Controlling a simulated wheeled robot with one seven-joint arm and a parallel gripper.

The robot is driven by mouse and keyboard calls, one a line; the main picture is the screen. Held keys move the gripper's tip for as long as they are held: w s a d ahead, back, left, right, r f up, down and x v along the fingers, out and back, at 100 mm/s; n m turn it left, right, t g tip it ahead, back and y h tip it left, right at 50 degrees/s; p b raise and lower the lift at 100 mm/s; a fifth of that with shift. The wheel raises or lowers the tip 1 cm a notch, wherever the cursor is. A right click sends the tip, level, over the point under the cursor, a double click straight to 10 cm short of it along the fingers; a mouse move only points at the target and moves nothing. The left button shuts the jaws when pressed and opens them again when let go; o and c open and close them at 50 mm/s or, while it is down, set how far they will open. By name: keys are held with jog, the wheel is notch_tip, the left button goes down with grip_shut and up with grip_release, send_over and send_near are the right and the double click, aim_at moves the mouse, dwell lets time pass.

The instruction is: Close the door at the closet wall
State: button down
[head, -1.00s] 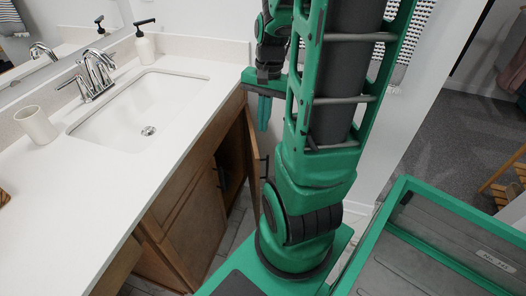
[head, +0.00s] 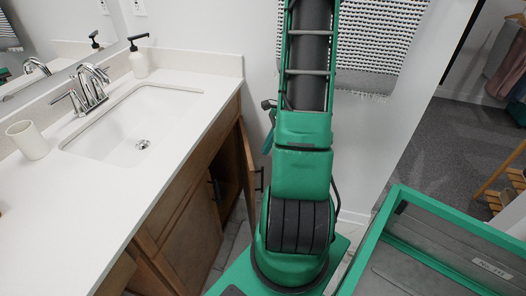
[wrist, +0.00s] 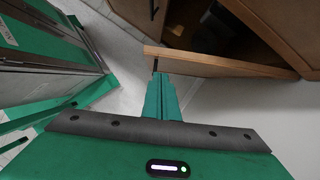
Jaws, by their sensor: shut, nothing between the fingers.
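The brown wooden cabinet door (head: 248,165) under the right end of the vanity stands ajar, with a dark handle (head: 262,174) on its outer face. In the wrist view the door (wrist: 225,65) crosses the upper middle, with the dark cabinet interior behind it. My gripper (wrist: 160,82) is shut and empty, its fingertips close to the door's free end by the handle. I cannot tell if they touch. In the head view my gripper (head: 267,143) shows only in part, just right of the door; my arm hides the rest.
The white counter (head: 180,150) with sink, faucet and soap bottle (head: 139,62) lies above the cabinet. A patterned towel (head: 375,40) hangs on the wall behind my arm. Open grey carpet (head: 440,140) lies beyond the doorway at right, with a wooden shelf (head: 495,185).

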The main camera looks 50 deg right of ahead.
jog(key=x, duration=0.8)
